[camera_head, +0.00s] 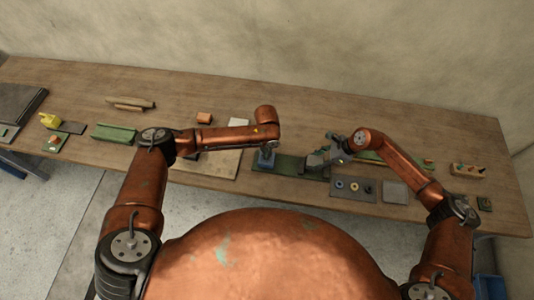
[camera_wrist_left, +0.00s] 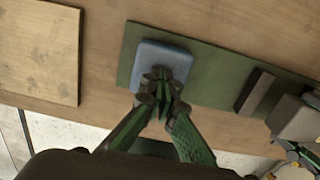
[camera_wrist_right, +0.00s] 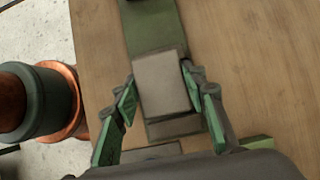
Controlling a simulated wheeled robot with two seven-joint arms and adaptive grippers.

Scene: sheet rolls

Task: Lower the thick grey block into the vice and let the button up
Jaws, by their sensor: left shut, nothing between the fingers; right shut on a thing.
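The vice has a long green base (camera_head: 287,171) near the table's front edge, with a blue button (camera_wrist_left: 150,58) at its left end. A dark upright jaw (camera_wrist_left: 255,92) stands on the base. My left gripper (camera_wrist_left: 163,82) is shut and empty, its tips over the button and seemingly on it; whether the button is down cannot be told. My right gripper (camera_wrist_right: 160,88) is shut on the thick grey block (camera_wrist_right: 160,80), a finger on each side. It holds the block over the right part of the vice; the block (camera_head: 313,160) hides part of the jaw area.
A wooden board (camera_head: 222,168) lies left of the vice. A dark plate with rings (camera_head: 340,193) and a grey plate (camera_head: 396,192) lie to its right. A green block (camera_head: 113,133) and a yellow object (camera_head: 49,120) are further left. The table behind the grippers is mostly clear.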

